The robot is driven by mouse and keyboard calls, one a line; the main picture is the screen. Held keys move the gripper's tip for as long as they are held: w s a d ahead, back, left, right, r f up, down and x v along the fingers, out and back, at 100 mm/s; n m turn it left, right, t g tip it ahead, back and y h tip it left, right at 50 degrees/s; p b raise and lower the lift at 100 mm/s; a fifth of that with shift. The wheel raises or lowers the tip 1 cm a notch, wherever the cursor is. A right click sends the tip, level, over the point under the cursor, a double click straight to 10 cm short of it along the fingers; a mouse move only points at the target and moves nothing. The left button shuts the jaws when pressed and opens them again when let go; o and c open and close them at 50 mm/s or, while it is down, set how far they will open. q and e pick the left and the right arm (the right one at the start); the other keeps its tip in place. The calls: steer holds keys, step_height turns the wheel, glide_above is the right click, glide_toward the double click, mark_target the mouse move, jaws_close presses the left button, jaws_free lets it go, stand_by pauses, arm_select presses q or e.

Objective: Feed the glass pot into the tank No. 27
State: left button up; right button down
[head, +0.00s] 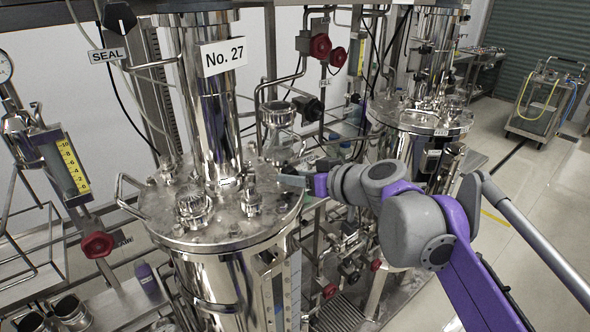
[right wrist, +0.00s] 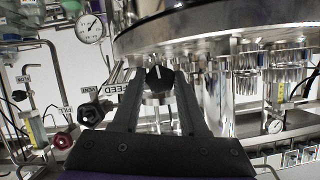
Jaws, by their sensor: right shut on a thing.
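Tank No. 27 (head: 226,275) is a polished steel vessel with a round bolted lid and a column bearing its number plate. A shiny cup-shaped vessel (head: 280,115), which may be the glass pot, stands above the lid's back right edge; I cannot tell its contents. My right gripper (head: 292,181) reaches in from the right, at the lid's right edge. In the right wrist view its fingers (right wrist: 159,85) are shut on a black knob (right wrist: 159,77) with a white pointer line and a silver base. My left gripper is out of view.
A black knob (right wrist: 90,110) with a VENT label and a red valve wheel (right wrist: 63,140) show at left in the wrist view. A second tank (head: 420,118) stands at the right. Pipes crowd around the tank; open floor lies at far right.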

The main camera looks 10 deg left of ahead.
steer(key=shift+m+y+p, duration=0.3)
steer(key=shift+m+p, duration=0.05)
steer(key=shift+m, duration=0.15)
steer(key=shift+g, duration=0.4)
steer(key=shift+c, duration=2.2)
jaws_free()
steer(key=v, duration=1)
steer(key=shift+s+d, duration=0.2)
steer(key=shift+d, duration=0.1)
steer(key=shift+r, duration=0.1)
